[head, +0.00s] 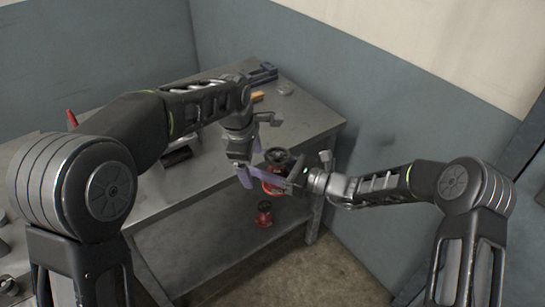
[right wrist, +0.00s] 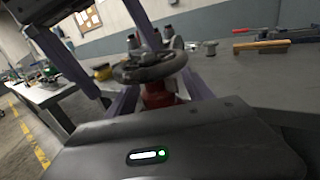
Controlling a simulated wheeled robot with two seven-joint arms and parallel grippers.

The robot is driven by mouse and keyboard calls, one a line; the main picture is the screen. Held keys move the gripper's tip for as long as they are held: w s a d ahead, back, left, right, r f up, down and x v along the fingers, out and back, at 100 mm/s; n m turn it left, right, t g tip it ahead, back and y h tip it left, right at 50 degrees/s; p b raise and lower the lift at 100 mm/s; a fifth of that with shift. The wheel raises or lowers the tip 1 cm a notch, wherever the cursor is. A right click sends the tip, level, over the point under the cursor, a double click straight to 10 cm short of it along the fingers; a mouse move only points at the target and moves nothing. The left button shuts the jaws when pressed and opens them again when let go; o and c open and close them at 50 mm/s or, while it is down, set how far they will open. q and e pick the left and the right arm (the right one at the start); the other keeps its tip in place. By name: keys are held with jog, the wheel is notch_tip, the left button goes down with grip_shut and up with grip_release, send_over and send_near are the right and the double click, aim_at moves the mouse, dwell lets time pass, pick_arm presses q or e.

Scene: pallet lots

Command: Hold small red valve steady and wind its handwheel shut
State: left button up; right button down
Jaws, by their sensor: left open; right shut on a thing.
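The small red valve (head: 272,186) is held off the front edge of the bench, with its dark round handwheel (head: 277,155) on top. My right gripper (head: 284,183) comes from the right and is shut on the valve's red body. In the right wrist view the red body (right wrist: 160,94) sits between the purple fingers, below the spoked handwheel (right wrist: 150,67). My left gripper (head: 254,165) is open beside the handwheel, its purple fingers spread. Its fingers also show behind and left of the wheel in the right wrist view. I cannot tell whether they touch the rim.
A second red valve (head: 264,213) stands on the lower shelf (head: 205,255). Blue-grey walls close the corner behind.

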pick_arm(q)
notch_tip(320, 180, up, 5)
jog(key=m, duration=0.3)
notch_tip(320, 180, up, 8)
jog(key=m+t+y, duration=0.2)
jog(key=m+y, duration=0.1)
jog(key=m, duration=0.6)
send_over(278, 155)
jog(key=s+d, duration=0.2)
jog(key=s, duration=0.3)
jog(key=shift+w+a, duration=0.1)
jog(key=shift+a, duration=0.05)
jog(key=x, duration=1.2)
jog(key=shift+f, duration=0.1)
jog(key=c, duration=1.4)
